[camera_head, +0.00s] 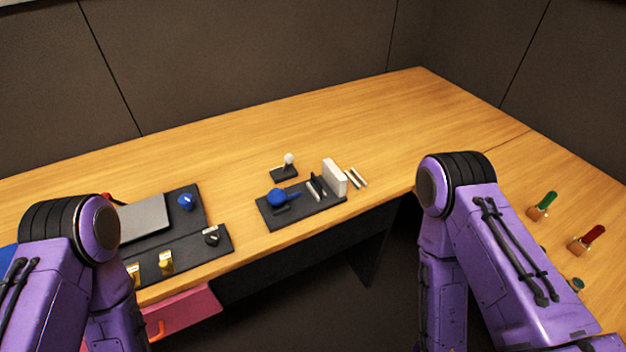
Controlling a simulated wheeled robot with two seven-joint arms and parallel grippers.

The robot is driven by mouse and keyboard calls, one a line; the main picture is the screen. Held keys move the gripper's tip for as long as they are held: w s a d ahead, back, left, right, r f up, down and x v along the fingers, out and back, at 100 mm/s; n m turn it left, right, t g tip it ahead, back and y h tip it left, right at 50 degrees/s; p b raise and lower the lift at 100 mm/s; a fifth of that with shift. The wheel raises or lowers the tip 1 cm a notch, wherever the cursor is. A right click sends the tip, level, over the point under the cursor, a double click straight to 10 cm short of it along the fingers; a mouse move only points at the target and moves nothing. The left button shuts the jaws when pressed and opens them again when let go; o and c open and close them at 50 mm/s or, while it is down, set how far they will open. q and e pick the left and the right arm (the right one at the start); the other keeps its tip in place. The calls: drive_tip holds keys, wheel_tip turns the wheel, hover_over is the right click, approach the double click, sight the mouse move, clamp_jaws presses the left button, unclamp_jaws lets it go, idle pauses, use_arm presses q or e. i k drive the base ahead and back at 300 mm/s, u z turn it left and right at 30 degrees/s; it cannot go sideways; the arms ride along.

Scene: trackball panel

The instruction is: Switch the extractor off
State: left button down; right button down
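No control in view carries a label that I can read, so I cannot tell which one belongs to the extractor. The left dark panel (195,243) bears a blue knob (186,202), a black knob with a pale mark (211,237) and yellow switches (166,261). A dark panel (328,212) in the middle bears a blue ball-like control (277,196). Behind it, a small black base holds a lever with a white ball (288,159). My two purple arms show at the left and right, bent downward. Both grippers are out of the picture.
A grey flat plate (144,219) lies on the left panel, partly hidden by my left arm. A white block (334,177) stands on the middle panel. A green-handled item (542,205) and a red-handled item (587,240) are at right. A pink drawer (187,311) juts out below. The table's back is clear.

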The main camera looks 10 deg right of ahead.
sight(288, 158)
drive_tip(key=u, duration=1.75)
drive_tip(key=k, duration=0.8)
drive_tip(key=z, duration=1.2)
drive_tip(key=i, duration=0.5)
